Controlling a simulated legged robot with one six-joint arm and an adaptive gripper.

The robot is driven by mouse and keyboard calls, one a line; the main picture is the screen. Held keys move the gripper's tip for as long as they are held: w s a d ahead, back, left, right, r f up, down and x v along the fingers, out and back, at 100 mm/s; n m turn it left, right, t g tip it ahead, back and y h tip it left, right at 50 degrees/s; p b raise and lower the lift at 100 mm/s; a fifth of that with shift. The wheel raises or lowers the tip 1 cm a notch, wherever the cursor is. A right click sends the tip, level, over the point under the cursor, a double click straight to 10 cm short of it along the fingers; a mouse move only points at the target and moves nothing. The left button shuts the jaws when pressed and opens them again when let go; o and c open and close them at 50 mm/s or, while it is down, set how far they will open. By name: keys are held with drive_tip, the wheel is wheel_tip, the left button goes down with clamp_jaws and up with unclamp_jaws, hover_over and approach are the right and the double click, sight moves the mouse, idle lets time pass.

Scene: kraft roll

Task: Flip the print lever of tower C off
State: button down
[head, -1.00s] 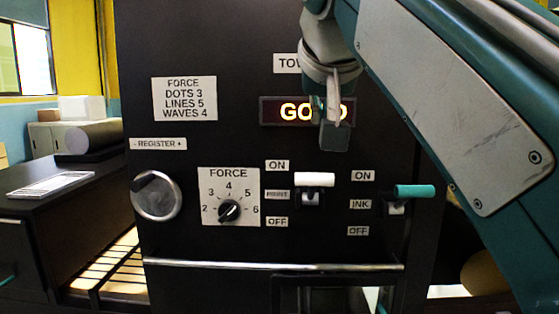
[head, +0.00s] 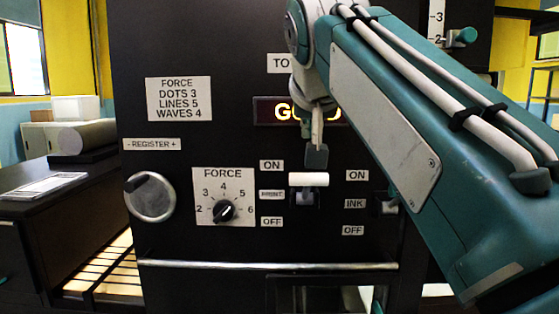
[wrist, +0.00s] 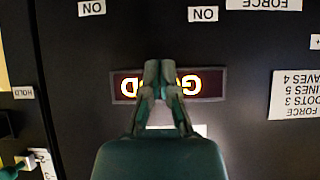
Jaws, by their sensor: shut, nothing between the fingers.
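The print lever (head: 308,180) has a white bar handle and stands on the black tower panel (head: 200,45). Its handle is raised, between the ON label (head: 271,165) and the PRINT label (head: 272,195), above OFF (head: 271,221). My gripper (head: 316,156) is shut and empty, pointing down just above the white handle; I cannot tell whether they touch. In the wrist view my gripper (wrist: 160,72) shows closed fingertips before the lit display (wrist: 208,84), and the print lever is out of view. The tower's name label (head: 281,63) is partly hidden by my arm.
The ink lever (head: 385,203) stands right of the print lever, its handle hidden by my arm. A force dial (head: 223,211) and a register knob (head: 151,198) are to the left. A metal rail (head: 265,266) crosses below the controls.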

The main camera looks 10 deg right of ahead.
sight(309, 179)
drive_tip(key=x, duration=0.3)
drive_tip(key=shift+f, duration=0.1)
drive_tip(key=shift+s+a+f, duration=0.1)
drive_tip(key=shift+s+f, duration=0.45)
drive_tip(key=shift+f, duration=0.25)
drive_tip(key=shift+s+a+f, duration=0.1)
drive_tip(key=shift+s+f, duration=0.05)
drive_tip(key=shift+f, duration=0.3)
drive_tip(key=shift+s+f, duration=0.2)
drive_tip(key=shift+f, duration=0.2)
drive_tip(key=shift+s+a+f+t, duration=0.1)
drive_tip(key=shift+s+f+t, duration=0.15)
drive_tip(key=shift+t, duration=0.15)
